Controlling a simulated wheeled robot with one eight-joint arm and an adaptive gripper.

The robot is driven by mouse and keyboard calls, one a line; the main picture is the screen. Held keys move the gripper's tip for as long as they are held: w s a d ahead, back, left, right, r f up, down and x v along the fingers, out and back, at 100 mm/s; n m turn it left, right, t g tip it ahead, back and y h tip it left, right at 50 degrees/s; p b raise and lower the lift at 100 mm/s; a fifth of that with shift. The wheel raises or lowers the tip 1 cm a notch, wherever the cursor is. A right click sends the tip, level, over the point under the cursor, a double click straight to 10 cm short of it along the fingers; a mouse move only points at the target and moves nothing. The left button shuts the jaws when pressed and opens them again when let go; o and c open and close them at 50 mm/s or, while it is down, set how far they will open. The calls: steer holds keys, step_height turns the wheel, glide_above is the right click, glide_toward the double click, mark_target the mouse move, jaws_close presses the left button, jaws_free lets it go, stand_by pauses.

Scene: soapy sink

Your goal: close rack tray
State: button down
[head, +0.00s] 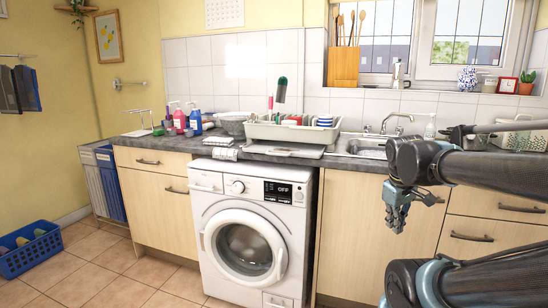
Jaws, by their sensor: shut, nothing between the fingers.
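A pale dish rack (262,131) stands on the dark worktop above the washing machine, left of the sink. It holds dishes, including red and blue-and-white pieces. A flat, light tray (284,150) shows low at the rack's front, reaching out towards the worktop's front edge. The tray's inner end is hidden under the rack. My gripper (396,220) hangs to the right of the rack and tray, in front of the cupboard below the sink. It points down, is shut and empty, and is apart from the tray.
The sink (366,147) with its tap (397,122) lies right of the rack. A folded striped cloth (223,154) lies left of the tray. Coloured bottles (194,121) and a bowl (233,122) stand farther left. The washing machine (250,196) is below. A blue basket (31,252) sits on the floor.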

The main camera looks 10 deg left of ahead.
steer(key=w+a+r+n+t, duration=0.1)
steer(key=w+a+r+n, duration=0.55)
steer(key=a, duration=0.25)
steer(key=w+a+r+n+t, duration=0.1)
steer(key=w+a+r+n, duration=0.5)
steer(key=w+a+n, duration=0.15)
steer(key=a+r+n+t, duration=0.1)
steer(key=a+r+n, duration=0.1)
steer(key=a+n, duration=0.5)
steer(key=a+r+n+t, duration=0.1)
steer(key=a+r+n, duration=0.15)
steer(key=a, duration=0.85)
steer(key=a+r+n+t, duration=0.15)
steer(key=a+n, duration=0.35)
steer(key=a, duration=0.5)
steer(key=w+r+x, duration=0.2)
steer(key=x, duration=1)
steer(key=shift+w+f, duration=0.25)
steer(key=shift+w, duration=0.05)
steer(key=shift+w+m, duration=0.1)
steer(key=shift+m, duration=0.15)
